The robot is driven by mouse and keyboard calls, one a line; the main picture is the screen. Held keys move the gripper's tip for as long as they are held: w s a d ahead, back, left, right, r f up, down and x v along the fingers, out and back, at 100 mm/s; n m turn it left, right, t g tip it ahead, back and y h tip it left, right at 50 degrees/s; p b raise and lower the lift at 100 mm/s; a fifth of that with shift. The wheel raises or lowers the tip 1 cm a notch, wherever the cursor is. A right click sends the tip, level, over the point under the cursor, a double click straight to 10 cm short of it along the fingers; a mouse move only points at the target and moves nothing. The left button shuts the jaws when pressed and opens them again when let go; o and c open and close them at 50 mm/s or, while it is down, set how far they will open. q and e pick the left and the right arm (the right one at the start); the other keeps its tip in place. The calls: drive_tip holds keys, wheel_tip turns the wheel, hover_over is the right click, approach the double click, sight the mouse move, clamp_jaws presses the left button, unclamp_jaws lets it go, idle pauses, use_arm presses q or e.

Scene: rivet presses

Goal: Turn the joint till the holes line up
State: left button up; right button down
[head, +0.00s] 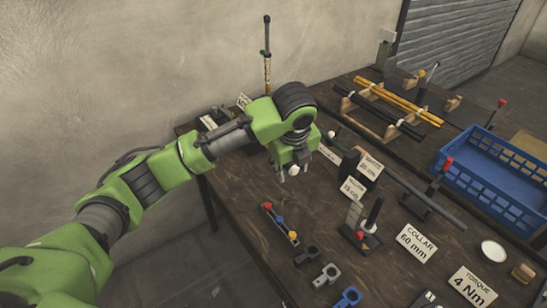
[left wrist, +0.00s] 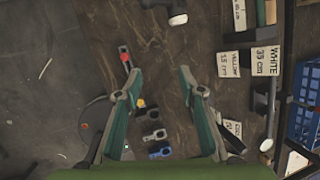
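My left gripper (head: 286,172) hangs over the left part of the dark workbench. In the left wrist view its two green fingers (left wrist: 161,85) are apart, with bare bench between the tips. A dark part with a white round end (left wrist: 178,18) lies beyond the fingers; a white round end (head: 293,170) also shows beside the gripper in the head view. Several clevis-like pieces with holes lie at the front: a dark one (head: 306,255), a grey one (head: 327,275) and a blue one (head: 348,298). I cannot tell which piece is the joint. My right gripper is not in view.
A black upright post (head: 374,213), a "COLLAR 60 mm" card (head: 416,243) and a blue crate (head: 494,198) stand to the right. Rods lie on wooden rests (head: 398,132) behind.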

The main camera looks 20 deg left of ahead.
use_arm(q)
drive_tip(key=m+y, duration=0.2)
approach(273, 159)
drive_tip(key=a+v, duration=0.1)
drive_tip(key=v, duration=0.3)
drive_tip(key=x, duration=0.4)
drive_tip(key=p+x, duration=0.1)
drive_tip(key=x, duration=0.3)
drive_tip(key=d+p+x, duration=0.1)
drive_tip(key=x, duration=0.4)
drive_tip(key=shift+w+f, duration=0.1)
drive_tip(key=shift+c, duration=0.3)
clamp_jaws()
